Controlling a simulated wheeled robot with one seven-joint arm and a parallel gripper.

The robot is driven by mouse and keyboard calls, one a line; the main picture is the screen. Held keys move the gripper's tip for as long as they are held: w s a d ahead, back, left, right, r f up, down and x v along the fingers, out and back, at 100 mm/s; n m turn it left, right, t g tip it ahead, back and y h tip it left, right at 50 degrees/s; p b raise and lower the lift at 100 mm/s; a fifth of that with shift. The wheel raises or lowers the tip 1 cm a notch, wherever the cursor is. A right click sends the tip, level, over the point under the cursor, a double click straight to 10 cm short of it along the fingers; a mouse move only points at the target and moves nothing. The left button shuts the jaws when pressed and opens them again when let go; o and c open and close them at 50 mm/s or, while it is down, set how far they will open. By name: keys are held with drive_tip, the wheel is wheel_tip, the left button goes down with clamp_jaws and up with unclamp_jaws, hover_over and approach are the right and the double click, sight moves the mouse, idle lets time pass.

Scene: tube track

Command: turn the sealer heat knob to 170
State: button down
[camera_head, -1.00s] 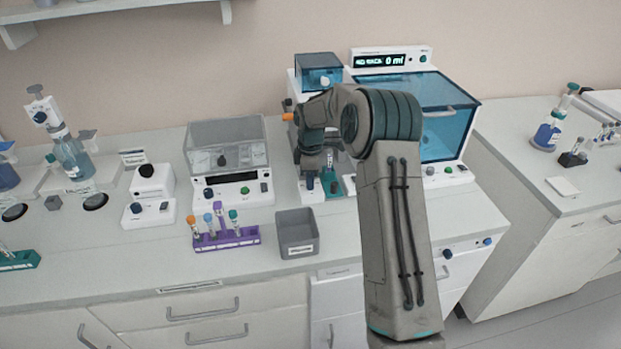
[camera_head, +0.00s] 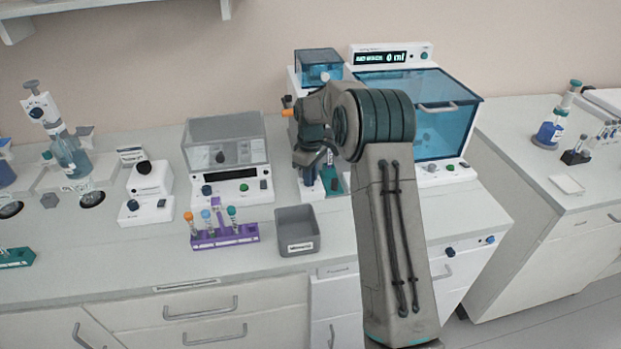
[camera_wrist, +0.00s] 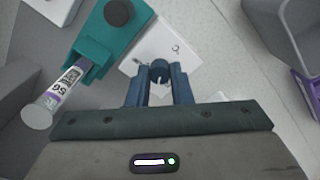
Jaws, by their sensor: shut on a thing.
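In the wrist view, my gripper (camera_wrist: 159,78) has its two blue fingers shut on a small dark knob (camera_wrist: 159,68) on a white panel (camera_wrist: 183,46) with small marks. The knob's setting and any numbers around it cannot be read. Next to it is a teal block (camera_wrist: 100,45) with a black round top part, and a labelled tube (camera_wrist: 52,94) lies at its end. In the head view, my wrist hides the knob; part of the teal block (camera_head: 331,181) shows beside my gripper.
A grey bin (camera_head: 297,232) and a purple tube rack (camera_head: 224,237) stand left of my gripper. A white instrument with a grey lid (camera_head: 226,142) is behind them. A blue-windowed cabinet (camera_head: 425,115) stands behind my arm.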

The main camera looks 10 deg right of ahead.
drive_tip(key=m+b, duration=0.1)
drive_tip(key=m, duration=0.5)
idle(0.6)
drive_tip(key=shift+r, duration=0.1)
drive_tip(key=c, duration=1.3)
unclamp_jaws()
wheel_tip(320, 180, up, 14)
drive_tip(key=b, duration=0.1)
